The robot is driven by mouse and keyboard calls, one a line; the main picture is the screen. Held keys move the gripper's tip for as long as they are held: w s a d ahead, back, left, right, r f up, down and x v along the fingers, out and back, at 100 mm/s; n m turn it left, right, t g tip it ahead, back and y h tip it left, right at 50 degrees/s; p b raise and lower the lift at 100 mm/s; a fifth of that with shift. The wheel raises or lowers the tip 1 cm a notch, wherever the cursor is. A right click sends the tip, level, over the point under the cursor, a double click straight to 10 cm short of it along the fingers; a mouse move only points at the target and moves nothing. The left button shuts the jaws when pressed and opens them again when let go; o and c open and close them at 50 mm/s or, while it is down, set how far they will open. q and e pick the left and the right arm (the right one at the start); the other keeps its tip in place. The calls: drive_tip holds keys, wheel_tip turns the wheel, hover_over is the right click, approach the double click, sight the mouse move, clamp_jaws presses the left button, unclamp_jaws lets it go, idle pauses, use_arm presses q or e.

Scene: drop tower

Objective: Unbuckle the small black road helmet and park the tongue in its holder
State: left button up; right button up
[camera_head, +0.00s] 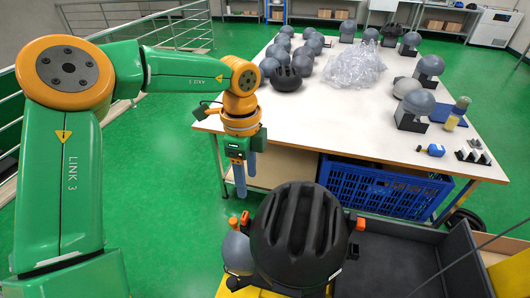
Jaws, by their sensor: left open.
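A black vented helmet (300,237) sits large at the bottom centre, in front of the table. A grey ball-shaped headform (237,253) shows at its left side. Small orange parts (245,217) stick out beside the helmet at left, and another orange part (360,224) shows at right. The helmet's straps, buckle, tongue and the tongue holder cannot be made out. My right gripper is not in view.
A white table (330,122) behind carries grey headforms, another black helmet (286,79), a clear plastic heap (353,66) and a blue tape measure (431,150). A blue crate (375,188) stands under it. A dark tray (400,258) lies right of the helmet. Railings stand at left.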

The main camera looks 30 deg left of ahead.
use_arm(q)
drive_tip(key=w, duration=0.2)
drive_tip(key=b, duration=0.3)
hover_over(244, 215)
drive_tip(key=s, duration=0.2)
drive_tip(key=shift+w+a+f, duration=0.1)
drive_tip(key=shift+w+f, duration=0.05)
drive_tip(key=shift+f, duration=0.45)
drive_tip(key=shift+w+f, duration=0.1)
drive_tip(key=shift+f, duration=0.45)
drive_tip(key=f+b, duration=0.1)
drive_tip(key=f, duration=0.1)
drive_tip(key=w+f+b, duration=0.1)
drive_tip(key=f, duration=0.1)
drive_tip(key=w+f+b, duration=0.1)
drive_tip(key=f+b, duration=0.1)
drive_tip(key=shift+w+d+f, duration=0.15)
drive_tip(key=shift+d+f, duration=0.05)
drive_tip(key=shift+f, duration=0.15)
drive_tip(key=f+b, duration=0.2)
drive_tip(key=shift+s+b, duration=0.3)
drive_tip(key=shift+b, duration=0.05)
drive_tip(key=shift+s+f+b, duration=0.1)
drive_tip(key=shift+s+b, duration=0.15)
drive_tip(key=shift+b, duration=0.15)
drive_tip(key=shift+w, duration=0.1)
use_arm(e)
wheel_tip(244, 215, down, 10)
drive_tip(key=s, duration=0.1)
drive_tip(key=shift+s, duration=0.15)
